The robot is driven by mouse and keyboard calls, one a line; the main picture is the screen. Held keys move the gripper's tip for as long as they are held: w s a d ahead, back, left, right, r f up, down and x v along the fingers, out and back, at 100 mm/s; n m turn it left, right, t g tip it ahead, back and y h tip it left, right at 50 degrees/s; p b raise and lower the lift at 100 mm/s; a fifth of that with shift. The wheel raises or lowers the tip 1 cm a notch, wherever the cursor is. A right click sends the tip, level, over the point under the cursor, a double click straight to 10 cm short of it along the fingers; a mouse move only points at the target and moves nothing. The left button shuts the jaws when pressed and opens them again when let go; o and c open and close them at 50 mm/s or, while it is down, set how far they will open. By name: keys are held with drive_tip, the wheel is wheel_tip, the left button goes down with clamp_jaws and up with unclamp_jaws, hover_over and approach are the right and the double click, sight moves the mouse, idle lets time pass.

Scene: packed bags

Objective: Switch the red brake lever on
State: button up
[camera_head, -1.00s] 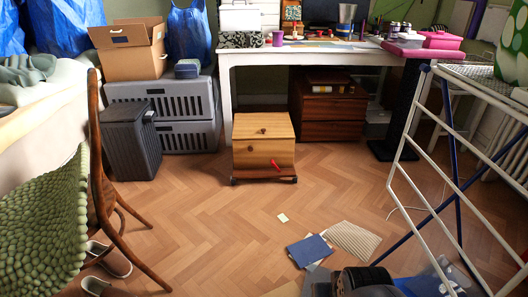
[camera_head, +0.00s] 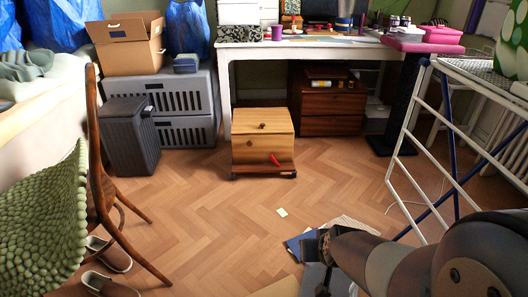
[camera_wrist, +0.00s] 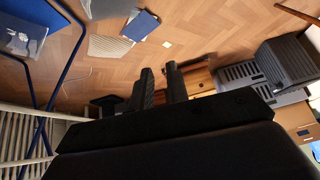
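The red brake lever (camera_head: 275,160) is on the lower right front of a wooden box (camera_head: 250,152) on small wheels, which stands on the floor in front of the desk. The lever slants, upper end to the left. My gripper (camera_head: 325,260) is at the lower right of the head view, well apart from the box and on the near side of it. In the wrist view my gripper (camera_wrist: 161,84) shows two black fingers with a gap between them and nothing held. Part of the box (camera_wrist: 197,78) shows beyond the fingers there; the lever cannot be made out.
A white drying rack (camera_head: 430,165) stands at the right. A wooden chair (camera_head: 100,180) and shoes (camera_head: 108,255) are at the left. A small paper (camera_head: 282,212) and a blue folder (camera_head: 296,245) lie on the floor. The parquet (camera_head: 195,215) before the box is mostly clear.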

drive_tip(key=w+f, duration=0.1)
drive_tip(key=w, duration=0.3)
drive_tip(key=w+d+f+t+h, duration=0.1)
drive_tip(key=w+f, duration=0.1)
drive_tip(key=w, duration=0.2)
drive_tip(key=w+f+t, duration=0.1)
drive_tip(key=w+f, duration=0.1)
drive_tip(key=w, duration=0.2)
drive_tip(key=shift+w+d, duration=0.3)
drive_tip(key=shift+d, duration=0.1)
clamp_jaws()
drive_tip(key=w+d+f+h, duration=0.4)
drive_tip(key=w+f, duration=0.2)
drive_tip(key=f, duration=0.3)
drive_tip(key=s+d+f+g+h, duration=0.1)
drive_tip(key=d+f+h, duration=0.45)
drive_tip(key=f, duration=0.55)
drive_tip(key=s+d+f+g+h, duration=0.3)
drive_tip(key=s+d+f+h, duration=0.1)
drive_tip(key=s+f, duration=0.5)
drive_tip(key=shift+s+n+g, duration=0.25)
drive_tip(key=shift+n+g, duration=0.05)
drive_tip(key=shift+g, duration=0.1)
drive_tip(key=shift+w, duration=0.15)
